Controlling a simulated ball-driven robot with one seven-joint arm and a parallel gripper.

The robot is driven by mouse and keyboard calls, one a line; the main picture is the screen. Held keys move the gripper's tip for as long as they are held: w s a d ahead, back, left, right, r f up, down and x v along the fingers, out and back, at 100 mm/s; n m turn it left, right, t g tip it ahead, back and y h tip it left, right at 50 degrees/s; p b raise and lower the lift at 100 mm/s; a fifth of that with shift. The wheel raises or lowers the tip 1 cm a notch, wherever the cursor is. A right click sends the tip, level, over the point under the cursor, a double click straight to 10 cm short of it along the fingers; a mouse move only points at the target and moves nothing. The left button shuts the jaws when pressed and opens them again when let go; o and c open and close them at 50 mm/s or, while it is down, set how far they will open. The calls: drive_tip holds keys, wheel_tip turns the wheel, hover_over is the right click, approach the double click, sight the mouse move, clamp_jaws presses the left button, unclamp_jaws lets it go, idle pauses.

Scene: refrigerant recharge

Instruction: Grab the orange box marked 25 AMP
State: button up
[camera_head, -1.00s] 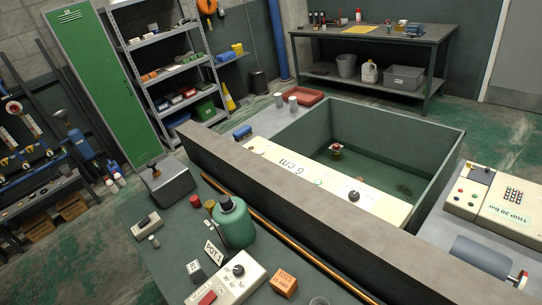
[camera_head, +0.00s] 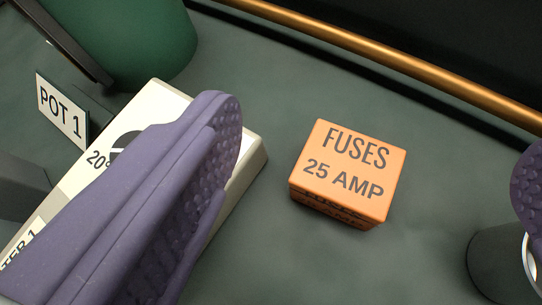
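The orange box (camera_head: 350,172) reads "FUSES 25 AMP" on its top. It sits flat on the dark green bench top, right of the middle of the view, slightly turned. My gripper (camera_head: 378,140) is open, with a long purple padded finger on the left and the tip of the other finger at the right edge. The box lies between the two fingers in the picture, and neither finger appears to touch it. Much of the right finger is out of the frame.
A cream control box (camera_head: 245,170) with a dial lies partly behind the left finger. A "POT 1" sign (camera_head: 62,110) and a green vessel (camera_head: 130,40) stand at upper left. A dark round cup (camera_head: 500,262) is at lower right. A copper pipe (camera_head: 400,65) runs along the back.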

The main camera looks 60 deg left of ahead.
drive_tip(key=b, duration=0.3)
approach(350, 166)
drive_tip(key=x, duration=0.4)
drive_tip(key=shift+w+a+f, duration=0.1)
drive_tip(key=shift+f, duration=0.3)
drive_tip(key=shift+w+a+f, duration=0.2)
drive_tip(key=shift+w+a, duration=0.1)
drive_tip(key=shift+w, duration=0.2)
drive_tip(key=b+x, duration=0.2)
drive_tip(key=x, duration=0.3)
drive_tip(key=shift+a+f, duration=0.1)
drive_tip(key=shift+f, duration=0.05)
drive_tip(key=shift+w+a+f, duration=0.1)
drive_tip(key=shift+w+a, duration=0.15)
drive_tip(key=shift+w, duration=0.15)
drive_tip(key=shift+c, duration=0.2)
drive_tip(key=c, duration=0.8)
